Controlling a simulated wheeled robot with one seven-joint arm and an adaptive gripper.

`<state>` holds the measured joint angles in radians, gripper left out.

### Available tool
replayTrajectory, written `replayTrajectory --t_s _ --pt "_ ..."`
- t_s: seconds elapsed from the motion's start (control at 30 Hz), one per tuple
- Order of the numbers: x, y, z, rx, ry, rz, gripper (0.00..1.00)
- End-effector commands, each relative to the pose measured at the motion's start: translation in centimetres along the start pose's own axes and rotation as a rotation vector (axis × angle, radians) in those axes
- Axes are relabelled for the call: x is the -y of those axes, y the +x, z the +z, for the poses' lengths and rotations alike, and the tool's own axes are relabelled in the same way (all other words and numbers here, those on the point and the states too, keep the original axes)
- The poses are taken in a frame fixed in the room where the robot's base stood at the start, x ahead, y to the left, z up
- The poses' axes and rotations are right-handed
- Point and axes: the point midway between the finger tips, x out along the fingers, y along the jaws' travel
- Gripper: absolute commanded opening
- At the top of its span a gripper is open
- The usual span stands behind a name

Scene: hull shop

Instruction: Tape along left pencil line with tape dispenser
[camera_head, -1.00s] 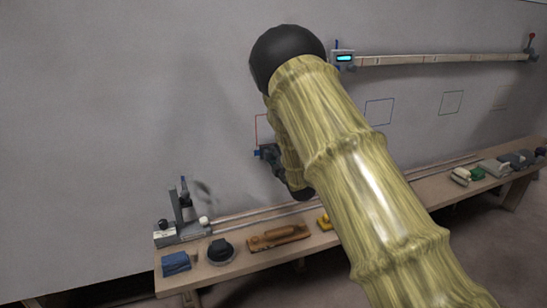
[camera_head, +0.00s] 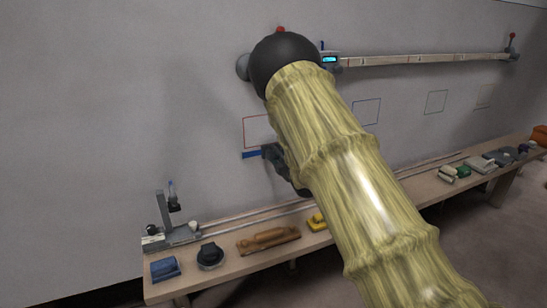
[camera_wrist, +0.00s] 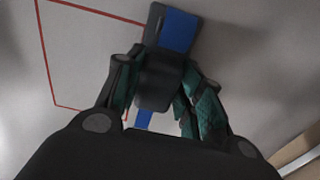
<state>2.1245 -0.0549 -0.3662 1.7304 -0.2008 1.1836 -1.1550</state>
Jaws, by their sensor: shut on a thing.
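My gripper (camera_wrist: 158,100) is shut on a dark tape dispenser (camera_wrist: 157,82) with a blue panel on its upper part. In the head view my gripper (camera_head: 272,154) is at the wall, partly hidden behind my arm. A red line outline (camera_head: 256,117) is on the wall just above and left of it; its right part is hidden. In the wrist view the red outline (camera_wrist: 47,55) is at left, and blue (camera_wrist: 143,119) shows between my fingers.
Further outlines, blue (camera_head: 367,111), dark (camera_head: 436,102) and tan (camera_head: 484,96), run along the wall to the right. A wooden bench (camera_head: 225,268) with several tools stands below. The wall left of the red outline is clear.

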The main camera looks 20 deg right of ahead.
Motion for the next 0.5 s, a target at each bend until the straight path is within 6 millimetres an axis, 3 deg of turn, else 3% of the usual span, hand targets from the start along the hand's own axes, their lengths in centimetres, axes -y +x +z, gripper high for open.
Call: replayTrajectory --t_s 0.5 --pt "0.0 0.0 2.5 0.001 0.000 0.001 0.16"
